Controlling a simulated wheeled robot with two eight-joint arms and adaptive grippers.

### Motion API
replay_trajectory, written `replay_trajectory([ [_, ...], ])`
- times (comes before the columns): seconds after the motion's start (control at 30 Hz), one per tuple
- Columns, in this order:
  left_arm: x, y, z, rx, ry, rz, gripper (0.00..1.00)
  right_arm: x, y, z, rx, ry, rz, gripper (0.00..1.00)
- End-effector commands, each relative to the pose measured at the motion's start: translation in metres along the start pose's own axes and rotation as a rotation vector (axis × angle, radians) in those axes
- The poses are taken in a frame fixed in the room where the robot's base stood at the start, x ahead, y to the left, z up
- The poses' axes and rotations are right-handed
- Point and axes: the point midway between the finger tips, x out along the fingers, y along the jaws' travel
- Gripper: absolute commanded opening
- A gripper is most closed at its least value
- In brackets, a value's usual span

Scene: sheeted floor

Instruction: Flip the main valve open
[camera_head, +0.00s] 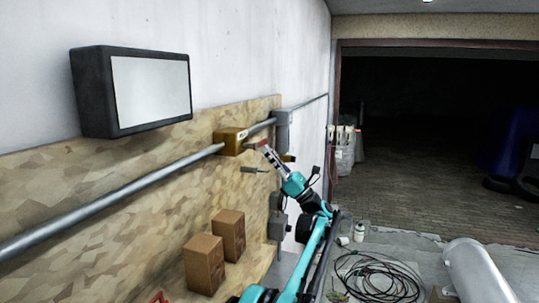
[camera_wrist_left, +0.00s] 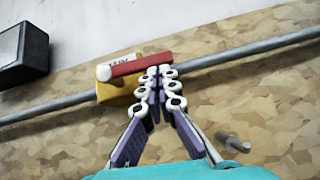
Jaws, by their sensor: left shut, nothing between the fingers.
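The main valve is a yellow body (camera_head: 229,142) on a grey pipe along the wall panel; its yellow body (camera_wrist_left: 112,92) also shows in the left wrist view. A red lever (camera_wrist_left: 138,65) with a round white end at its left lies across the top of the valve, roughly along the pipe. My left gripper (camera_head: 264,148) is shut and empty, reaching up to the right side of the valve. In the left wrist view its fingertips (camera_wrist_left: 160,72) are at the lever's right end, overlapping its lower edge; I cannot tell if they touch. My right gripper is out of view.
A black-framed box (camera_head: 150,88) hangs on the wall above the pipe (camera_head: 110,202). Two cardboard boxes (camera_head: 204,264) (camera_head: 229,233) stand below the valve. A coiled black cable (camera_head: 376,277) and a white cylinder (camera_head: 476,270) lie on the floor at right. A peg (camera_wrist_left: 232,142) sticks out of the panel.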

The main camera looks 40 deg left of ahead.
Motion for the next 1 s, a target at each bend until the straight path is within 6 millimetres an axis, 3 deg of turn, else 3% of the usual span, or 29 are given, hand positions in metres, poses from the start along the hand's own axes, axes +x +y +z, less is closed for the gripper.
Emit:
replay_trajectory([
  [0.23, -0.031, -0.001, -0.034, -0.001, -0.001, -0.001, 0.0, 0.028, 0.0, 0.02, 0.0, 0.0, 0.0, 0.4],
  [0.6, -0.107, -0.004, -0.029, -0.003, -0.001, -0.002, 0.0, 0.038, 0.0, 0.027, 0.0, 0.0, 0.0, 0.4],
  [0.8, -0.124, -0.004, -0.028, -0.002, -0.001, -0.002, 0.0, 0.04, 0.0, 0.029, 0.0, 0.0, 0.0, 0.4],
  [1.0, -0.126, -0.004, -0.028, -0.002, -0.001, -0.002, 0.0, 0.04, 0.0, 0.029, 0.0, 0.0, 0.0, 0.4],
])
